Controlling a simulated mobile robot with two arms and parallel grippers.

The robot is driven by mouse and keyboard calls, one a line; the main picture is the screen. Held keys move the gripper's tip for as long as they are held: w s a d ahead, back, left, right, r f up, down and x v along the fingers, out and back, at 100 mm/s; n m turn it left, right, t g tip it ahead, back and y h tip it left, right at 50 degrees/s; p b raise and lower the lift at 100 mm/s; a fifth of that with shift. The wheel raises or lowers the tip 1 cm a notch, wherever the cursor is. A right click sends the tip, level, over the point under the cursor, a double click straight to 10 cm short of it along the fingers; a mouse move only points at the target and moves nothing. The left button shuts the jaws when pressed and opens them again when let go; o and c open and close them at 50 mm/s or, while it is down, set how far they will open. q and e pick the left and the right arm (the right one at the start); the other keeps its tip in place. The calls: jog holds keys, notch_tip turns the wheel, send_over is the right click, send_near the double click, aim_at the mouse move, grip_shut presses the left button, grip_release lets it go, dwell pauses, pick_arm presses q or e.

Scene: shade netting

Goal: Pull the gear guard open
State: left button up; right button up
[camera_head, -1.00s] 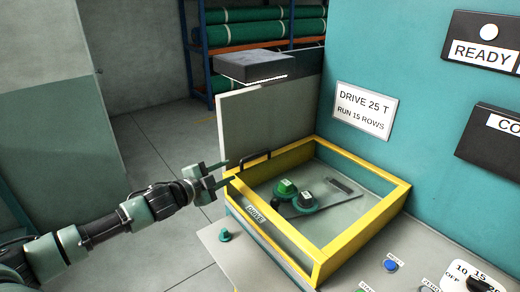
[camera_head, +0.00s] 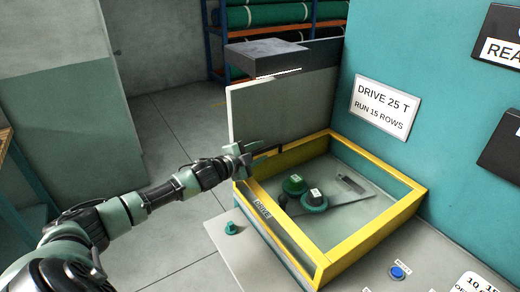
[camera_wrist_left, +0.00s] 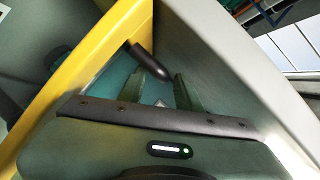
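The gear guard (camera_head: 378,232) is a yellow frame with a clear panel, lying closed over the drive in the head view. Its dark bar handle (camera_head: 268,151) is at the back left corner; the handle also shows in the left wrist view (camera_wrist_left: 146,60). My left gripper (camera_head: 247,158) is at the handle's near end. My right gripper is not in view.
Green and black gears (camera_head: 314,198) sit under the guard. A grey panel with a dark block (camera_head: 268,58) stands behind it. The teal machine wall (camera_head: 440,100) with a drive sign (camera_head: 386,107) rises on the right. A green knob (camera_head: 232,228) is on the console's near left. Floor at left is clear.

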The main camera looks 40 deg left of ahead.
pick_arm(q)
jog(key=shift+w, duration=0.25)
jog(key=shift+c, duration=0.2)
grip_shut()
jog(key=shift+f, duration=0.15)
dwell(1.1)
